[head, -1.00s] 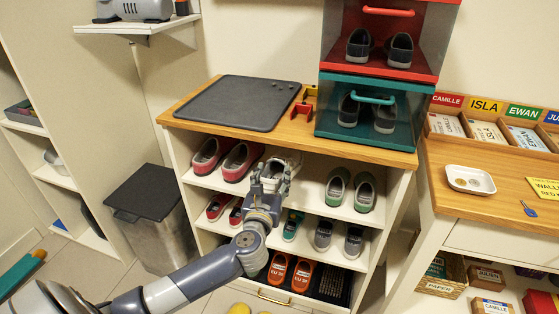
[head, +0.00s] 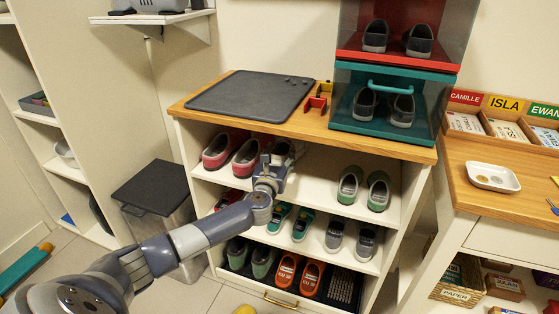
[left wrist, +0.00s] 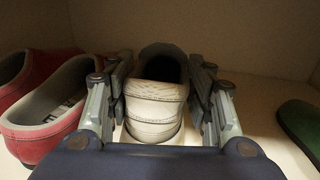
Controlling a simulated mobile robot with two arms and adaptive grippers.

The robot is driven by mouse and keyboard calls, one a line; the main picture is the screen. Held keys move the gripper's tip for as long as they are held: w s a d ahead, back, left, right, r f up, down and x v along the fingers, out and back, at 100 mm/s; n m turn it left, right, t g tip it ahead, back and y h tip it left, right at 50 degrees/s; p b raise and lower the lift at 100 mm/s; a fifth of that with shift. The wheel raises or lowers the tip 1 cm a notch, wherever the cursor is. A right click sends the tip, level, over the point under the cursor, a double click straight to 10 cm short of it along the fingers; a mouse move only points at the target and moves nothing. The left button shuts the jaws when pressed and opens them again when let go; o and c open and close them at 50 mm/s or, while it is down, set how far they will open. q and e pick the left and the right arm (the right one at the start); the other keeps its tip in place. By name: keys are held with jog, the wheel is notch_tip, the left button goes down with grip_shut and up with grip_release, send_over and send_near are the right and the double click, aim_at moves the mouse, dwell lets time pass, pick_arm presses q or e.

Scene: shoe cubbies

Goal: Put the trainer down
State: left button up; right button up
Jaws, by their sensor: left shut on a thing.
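A pale grey-white trainer (left wrist: 156,105) is between the two fingers of my left gripper (left wrist: 158,100) in the left wrist view, heel towards me. The gripper is shut on its sides. In the head view the left gripper (head: 277,161) reaches into the top compartment of the shoe cubby (head: 318,172), and the trainer is mostly hidden behind it. The trainer is between a red pair (head: 232,151) on the left and a green-grey pair (head: 363,188) on the right. I cannot tell whether its sole touches the shelf. My right gripper is not in view.
Bare shelf lies between the trainer and the green-grey pair. A red shoe (left wrist: 45,110) is close to the left finger. The cubby's wooden top (head: 300,122) is above the arm. Lower shelves hold several more shoes. A dark-lidded bin (head: 155,190) stands left of the cubby.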

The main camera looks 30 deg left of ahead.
pick_arm(q)
jog(key=shift+f, duration=0.25)
jog(key=o, duration=1.3)
